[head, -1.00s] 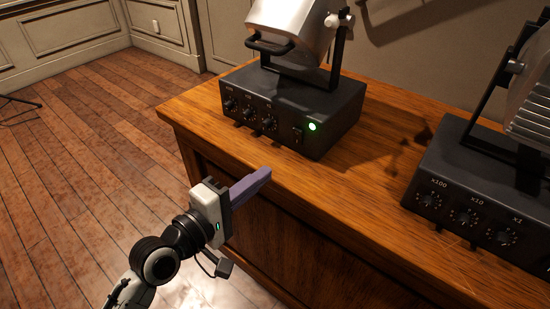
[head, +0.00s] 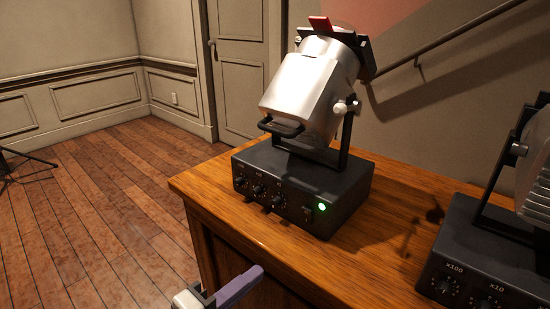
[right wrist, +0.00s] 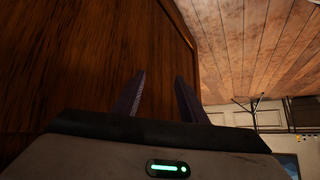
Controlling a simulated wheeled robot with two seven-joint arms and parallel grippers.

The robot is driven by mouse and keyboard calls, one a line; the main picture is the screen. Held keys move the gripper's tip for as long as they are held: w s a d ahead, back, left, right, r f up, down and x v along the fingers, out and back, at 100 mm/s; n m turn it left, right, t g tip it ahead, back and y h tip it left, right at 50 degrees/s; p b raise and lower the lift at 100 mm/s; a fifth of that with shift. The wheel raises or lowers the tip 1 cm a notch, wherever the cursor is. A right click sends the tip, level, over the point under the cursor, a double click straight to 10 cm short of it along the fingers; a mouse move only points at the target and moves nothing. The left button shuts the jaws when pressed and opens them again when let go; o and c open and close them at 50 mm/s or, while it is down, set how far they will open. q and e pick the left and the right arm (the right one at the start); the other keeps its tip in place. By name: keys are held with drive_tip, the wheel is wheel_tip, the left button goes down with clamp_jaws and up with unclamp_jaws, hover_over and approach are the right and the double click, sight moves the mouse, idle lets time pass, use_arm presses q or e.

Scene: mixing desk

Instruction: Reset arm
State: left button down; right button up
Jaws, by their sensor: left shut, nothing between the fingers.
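My left gripper (head: 258,271) shows at the bottom of the head view, in front of the desk's near edge. Its purple fingers are closed together with nothing between them, and most of its arm is below the picture. My right gripper (right wrist: 160,76) shows only in the right wrist view. Its two dark fingers are apart and the gap between them is empty. It faces a dark brown wooden surface, with the floor to the right.
The wooden desk (head: 236,217) bears a black control box (head: 285,193) with a lit green light and a silver lamp-like device (head: 305,90). A second black box (head: 483,258) stands at the right. Open plank floor (head: 100,220) lies left.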

use_arm(q)
drive_tip(key=s+a+f+m+g+y+p, duration=0.2)
drive_tip(key=s+f+m, duration=0.4)
drive_tip(key=s+f, duration=0.3)
drive_tip(key=s+a+f+m+g+y+p, duration=0.2)
drive_tip(key=s+a+f+m+y, duration=0.3)
drive_tip(key=f, duration=0.5)
drive_tip(key=s+a+p, duration=0.1)
drive_tip(key=s+a, duration=0.1)
drive_tip(key=s, duration=0.1)
drive_tip(key=shift+s+f+m+g+y+p, duration=0.2)
drive_tip(key=shift+s+m+g+y+p, duration=0.1)
drive_tip(key=shift+s+m, duration=0.1)
